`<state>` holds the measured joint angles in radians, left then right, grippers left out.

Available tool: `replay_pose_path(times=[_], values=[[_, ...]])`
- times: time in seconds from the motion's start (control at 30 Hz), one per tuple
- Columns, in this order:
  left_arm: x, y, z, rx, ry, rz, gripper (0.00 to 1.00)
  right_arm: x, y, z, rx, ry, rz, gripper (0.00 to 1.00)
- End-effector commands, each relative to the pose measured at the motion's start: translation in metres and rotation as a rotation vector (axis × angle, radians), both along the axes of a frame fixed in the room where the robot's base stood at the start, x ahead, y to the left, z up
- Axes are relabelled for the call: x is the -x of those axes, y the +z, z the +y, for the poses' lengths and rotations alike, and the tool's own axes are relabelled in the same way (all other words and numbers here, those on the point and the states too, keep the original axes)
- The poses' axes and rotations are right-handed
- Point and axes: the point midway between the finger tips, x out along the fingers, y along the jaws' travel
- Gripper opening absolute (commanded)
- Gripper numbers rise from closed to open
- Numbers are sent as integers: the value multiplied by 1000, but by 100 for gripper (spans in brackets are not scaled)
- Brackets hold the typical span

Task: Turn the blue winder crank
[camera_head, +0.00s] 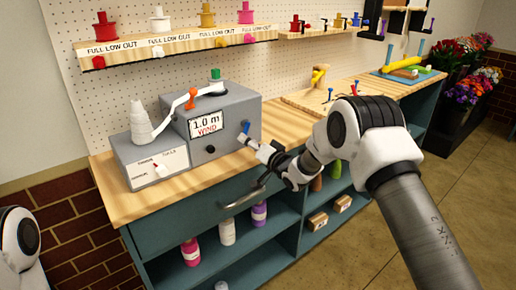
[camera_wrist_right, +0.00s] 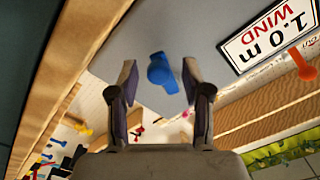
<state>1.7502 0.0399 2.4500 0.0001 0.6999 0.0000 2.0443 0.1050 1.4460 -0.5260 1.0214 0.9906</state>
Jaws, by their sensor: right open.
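The grey winder box (camera_head: 218,112) stands on the wooden counter, with a "1.0 m WIND" label on its front. The small blue crank (camera_head: 246,126) sticks out of the front face, right of the label. In the right wrist view the blue crank (camera_wrist_right: 162,73) shows as a blue knob against the grey face. My right gripper (camera_head: 252,144) is at the front of the box, close to the crank. It is open, with one finger to each side of the crank in the wrist view. Contact cannot be told. My left gripper is out of view.
A white cone (camera_head: 140,122) stands on the lower grey unit at the left. A black knob (camera_head: 210,149) sits below the label. A drawer handle (camera_head: 244,196) juts from the teal cabinet below. Shelves with spools (camera_head: 207,16) hang above. The counter to the right holds small tools.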

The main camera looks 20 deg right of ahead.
Motion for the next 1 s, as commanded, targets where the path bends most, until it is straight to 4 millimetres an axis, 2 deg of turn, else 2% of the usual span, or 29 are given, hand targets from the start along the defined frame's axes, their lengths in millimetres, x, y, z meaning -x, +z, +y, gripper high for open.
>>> replay_pose_path(times=[0.3, 0.43, 0.57, 0.93, 1.0], values=[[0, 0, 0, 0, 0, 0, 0, 72, 1, -26, -4, -1, 1, 49], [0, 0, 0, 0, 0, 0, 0, 93, 1, -34, -4, -1, -1, 49], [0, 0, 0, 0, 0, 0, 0, 100, 1, -35, -2, 2, -2, 49], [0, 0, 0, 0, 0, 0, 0, 100, 0, -35, -1, 1, -1, 49], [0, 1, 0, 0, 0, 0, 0, 101, -6, -35, -2, 2, 10, 49]])
